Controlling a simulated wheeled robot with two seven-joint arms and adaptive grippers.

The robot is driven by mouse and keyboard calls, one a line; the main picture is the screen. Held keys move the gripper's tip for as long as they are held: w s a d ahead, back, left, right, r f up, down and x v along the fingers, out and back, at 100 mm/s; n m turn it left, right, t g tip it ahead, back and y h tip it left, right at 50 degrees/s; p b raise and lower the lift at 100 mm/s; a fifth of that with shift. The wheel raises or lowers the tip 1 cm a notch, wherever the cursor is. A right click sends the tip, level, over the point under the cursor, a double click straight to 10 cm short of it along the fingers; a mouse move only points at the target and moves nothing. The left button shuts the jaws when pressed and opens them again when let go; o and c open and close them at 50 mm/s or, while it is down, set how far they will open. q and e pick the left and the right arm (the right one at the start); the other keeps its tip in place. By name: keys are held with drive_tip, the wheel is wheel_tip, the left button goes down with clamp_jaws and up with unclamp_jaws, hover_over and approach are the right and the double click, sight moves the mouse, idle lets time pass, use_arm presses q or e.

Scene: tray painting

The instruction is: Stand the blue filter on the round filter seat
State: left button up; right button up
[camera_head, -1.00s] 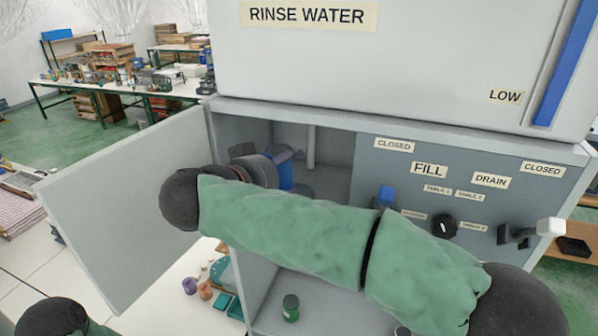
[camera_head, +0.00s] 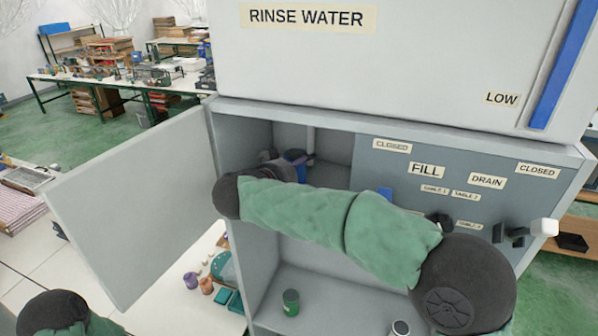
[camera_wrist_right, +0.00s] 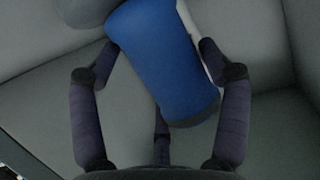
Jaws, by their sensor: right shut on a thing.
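The blue filter (camera_wrist_right: 165,65) is between the fingers of my right gripper (camera_wrist_right: 158,48) in the right wrist view, which is shut on it. It looks tilted there, with a white strip along its right side. In the head view the filter (camera_head: 297,158) shows as a small blue patch inside the open cabinet bay, beyond my right gripper (camera_head: 284,166). A grey rounded form (camera_wrist_right: 85,12) lies by the filter's upper end; I cannot tell whether it is the round filter seat. Contact with it is unclear. My left gripper is out of view.
The open door (camera_head: 140,215) stands to the left of the bay. A vertical pipe (camera_head: 310,140) is at the bay's back. Valve handles (camera_head: 543,228) stick out of the front panel on the right. A green jar (camera_head: 291,302) stands in the lower compartment.

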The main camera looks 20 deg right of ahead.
drive_tip(key=shift+w+d+f, duration=0.15)
drive_tip(key=shift+w+f, duration=0.1)
drive_tip(key=shift+s, duration=0.15)
drive_tip(key=o, duration=1.3)
drive_tip(key=shift+f, duration=0.15)
drive_tip(key=shift+o, duration=0.2)
drive_tip(key=shift+s+a+r, duration=0.1)
drive_tip(key=shift+a+r, duration=0.15)
drive_tip(key=shift+a, duration=0.05)
drive_tip(key=v, duration=1.1)
drive_tip(key=shift+s+b, duration=0.2)
drive_tip(key=shift+b, duration=0.25)
drive_tip(key=shift+a, duration=0.1)
